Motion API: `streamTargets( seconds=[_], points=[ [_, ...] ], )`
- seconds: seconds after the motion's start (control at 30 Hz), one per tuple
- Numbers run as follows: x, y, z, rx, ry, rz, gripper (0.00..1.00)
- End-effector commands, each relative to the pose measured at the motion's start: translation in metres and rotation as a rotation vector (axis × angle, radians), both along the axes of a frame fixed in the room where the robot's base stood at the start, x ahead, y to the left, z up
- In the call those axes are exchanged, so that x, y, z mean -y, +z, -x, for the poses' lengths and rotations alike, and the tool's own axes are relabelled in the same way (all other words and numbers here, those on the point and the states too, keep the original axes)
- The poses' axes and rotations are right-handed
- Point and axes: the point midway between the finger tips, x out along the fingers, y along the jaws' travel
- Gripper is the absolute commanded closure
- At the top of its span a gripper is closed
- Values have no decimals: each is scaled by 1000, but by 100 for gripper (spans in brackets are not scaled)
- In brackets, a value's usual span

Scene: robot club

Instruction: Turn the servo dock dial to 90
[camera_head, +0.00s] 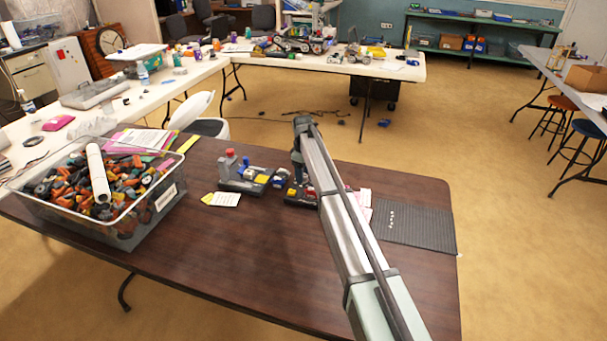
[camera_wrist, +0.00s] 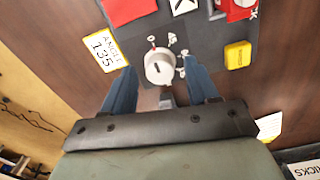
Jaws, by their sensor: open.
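The servo dock dial (camera_wrist: 160,68) is a round, pale grey knob with a dark slot on its face. It sits on a dark grey panel (camera_wrist: 205,40) with small white marks around it, too small to read surely. A small red mark shows just above the dial. My gripper (camera_wrist: 159,73) is open, with one blue finger on each side of the dial; I cannot tell whether they touch it. In the head view my gripper (camera_head: 298,163) is over the dark dock (camera_head: 297,195), which my arm partly hides.
A yellow block (camera_wrist: 237,54) and red parts (camera_wrist: 130,10) are close by on the panel. Another dock (camera_head: 243,180) stands left of my gripper. A clear bin of parts (camera_head: 165,195) is farther left. A grey ribbed mat (camera_head: 425,228) lies right. The table's front middle is clear.

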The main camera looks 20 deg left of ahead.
Motion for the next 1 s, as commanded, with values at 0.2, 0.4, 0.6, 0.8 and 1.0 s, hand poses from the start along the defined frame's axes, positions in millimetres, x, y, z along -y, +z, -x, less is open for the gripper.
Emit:
streamTargets(
  seconds=[0.2,0.4,0.6,0.8,1.0],
  points=[
    [0,-7,0,1,0,-1,41],
    [0,-7,0,0,0,0,41],
    [0,-7,0,0,0,0,58],
    [0,-7,0,0,0,0,77],
    [0,-7,0,0,0,0,97]
  ],
)
